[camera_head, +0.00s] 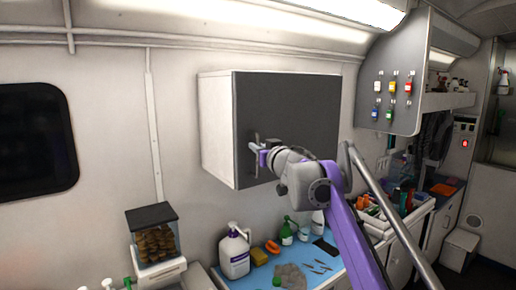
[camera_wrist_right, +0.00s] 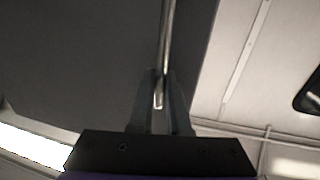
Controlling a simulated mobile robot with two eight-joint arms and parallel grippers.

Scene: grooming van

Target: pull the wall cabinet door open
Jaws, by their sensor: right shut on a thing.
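The wall cabinet (camera_head: 216,128) is a white box with a dark grey door (camera_head: 290,112), mounted on the van wall in the head view. The door looks closed against the box. Its upright metal bar handle (camera_head: 257,140) is near the door's left edge. My right gripper (camera_head: 258,149) is at the handle, its arm coming from the lower right. In the right wrist view the bar handle (camera_wrist_right: 166,45) runs between the two fingers of the right gripper (camera_wrist_right: 160,105), which are shut on it. The dark door (camera_wrist_right: 80,60) fills the left of that view. My left gripper is not in view.
Below the cabinet is a blue counter (camera_head: 255,285) with a white jug (camera_head: 234,252), bottles and small tools. A jar of brown treats (camera_head: 154,238) stands at left. Open air lies in front of the door's left part.

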